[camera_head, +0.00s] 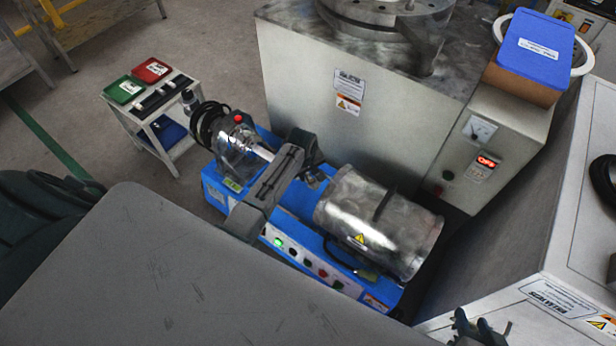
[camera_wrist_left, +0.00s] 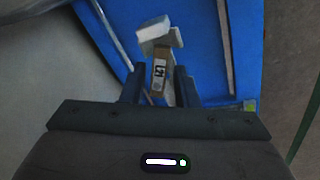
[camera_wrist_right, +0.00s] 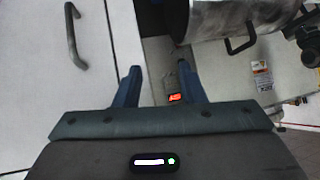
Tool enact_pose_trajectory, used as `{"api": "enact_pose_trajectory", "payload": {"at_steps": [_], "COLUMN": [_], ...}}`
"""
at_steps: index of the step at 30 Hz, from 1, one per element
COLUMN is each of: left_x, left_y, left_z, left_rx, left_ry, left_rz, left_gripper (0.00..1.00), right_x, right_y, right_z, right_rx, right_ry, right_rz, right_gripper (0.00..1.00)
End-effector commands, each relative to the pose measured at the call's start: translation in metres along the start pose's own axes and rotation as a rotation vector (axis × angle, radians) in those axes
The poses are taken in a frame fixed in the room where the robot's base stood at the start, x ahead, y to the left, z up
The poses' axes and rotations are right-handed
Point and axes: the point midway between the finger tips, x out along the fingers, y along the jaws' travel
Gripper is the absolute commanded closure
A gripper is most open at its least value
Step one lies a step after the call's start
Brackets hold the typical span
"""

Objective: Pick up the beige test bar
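In the left wrist view a short beige-brown bar with a black-and-white label (camera_wrist_left: 160,68) stands out over a blue surface. It meets a pale grey block (camera_wrist_left: 156,30) at its far end. My left gripper (camera_wrist_left: 160,68) is open, with one finger on each side of the bar and visible gaps to it; the depth between them is unclear. In the head view my left gripper (camera_head: 314,180) is above the blue machine, partly hidden by my forearm, and the bar cannot be made out there. My right gripper (camera_wrist_right: 160,72) is open and empty, and shows at the bottom right of the head view (camera_head: 480,328).
The blue machine (camera_head: 212,188) carries a motor (camera_head: 238,148) and a metal drum (camera_head: 375,228) close to my left gripper. A tall grey machine (camera_head: 320,110) stands behind it. A white cart (camera_head: 120,120) with red and green trays stands left. A grey cabinet (camera_head: 570,220) is at right.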

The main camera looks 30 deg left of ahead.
Motion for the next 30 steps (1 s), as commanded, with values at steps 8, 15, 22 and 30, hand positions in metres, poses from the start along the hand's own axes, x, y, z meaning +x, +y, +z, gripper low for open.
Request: {"api": "enact_pose_trajectory", "payload": {"at_steps": [8, 15, 22, 30], "left_x": [-0.001, -0.001, -0.005, -0.039], "left_y": [0.0, 0.0, 0.001, 0.006], "left_z": [0.0, 0.0, -0.001, -0.004], "left_rx": [0.0, 0.0, 0.0, 0.0], "left_ry": [0.0, 0.0, 0.001, 0.002], "left_rz": [0.0, 0.001, 0.002, 0.002], "left_gripper": [0.9, 1.0, 1.0, 1.0], "right_x": [0.0, 0.0, -0.002, -0.009], "right_y": [0.0, 0.0, 0.0, 0.003], "right_z": [0.0, 0.0, -0.001, -0.005], "right_rx": [0.0, 0.0, -0.002, -0.038], "right_ry": [0.0, 0.0, -0.007, -0.094], "right_rz": [0.0, 0.0, 0.002, 0.022], "right_gripper": [0.64, 0.64, 0.64, 0.64]}}
